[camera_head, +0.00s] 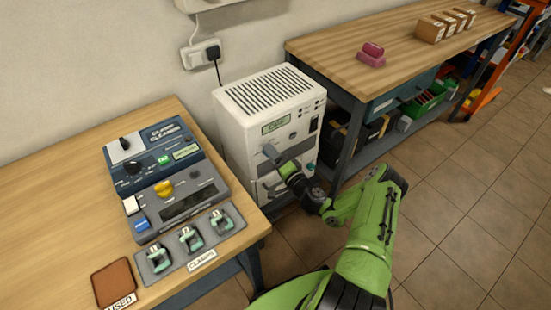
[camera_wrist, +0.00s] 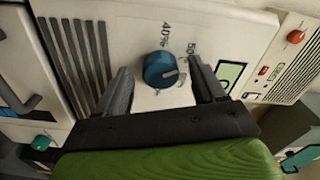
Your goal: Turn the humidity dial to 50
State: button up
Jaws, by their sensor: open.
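The blue humidity dial (camera_wrist: 158,70) sits on the cabinet's white face in the wrist view. Printed marks around it include 40% and 50; another mark beside its pale pointer is partly hidden and hard to read. The pointer faces right in the picture, below the 50 mark. My gripper (camera_wrist: 161,75) is open, with one dark finger on each side of the dial; contact cannot be told. In the head view my gripper (camera_head: 273,158) is at the front of the white cabinet (camera_head: 235,125), and the dial is hidden.
A wooden table (camera_head: 60,185) with a cleaner device (camera_head: 150,160) and clamps (camera_head: 190,240) stands left of the cabinet. A workbench (camera_head: 400,35) with a pink block (camera_head: 371,55) stands to the right. The tiled floor (camera_head: 450,190) is open at right.

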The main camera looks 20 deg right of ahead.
jog(key=s+d+p, duration=0.3)
jog(key=s, duration=1.2)
jog(key=shift+s+p, duration=0.25)
jog(key=shift+p, duration=0.1)
jog(key=s+a+r+n+g+y+p, duration=0.1)
jog(key=a+r+n+g+y+p, duration=0.1)
jog(key=a+r+n+g, duration=0.65)
jog(key=s+a+r+n+g+y+p, duration=0.2)
jog(key=a+r+n+g, duration=0.35)
jog(key=r, duration=0.55)
jog(key=s+r+t+h+p, duration=0.1)
jog(key=s+r+h+p, duration=0.1)
jog(key=s+r, duration=0.6)
jog(key=s+r+m+t+h+p, duration=0.1)
jog(key=s+r+h, duration=0.4)
jog(key=s+r, duration=0.3)
notch_tip(320, 180, up, 4)
jog(key=shift+d+r+m+p, duration=0.2)
jog(key=shift+d+m+p, duration=0.05)
jog(key=shift+m+p, duration=0.1)
jog(key=shift+w, duration=0.1)
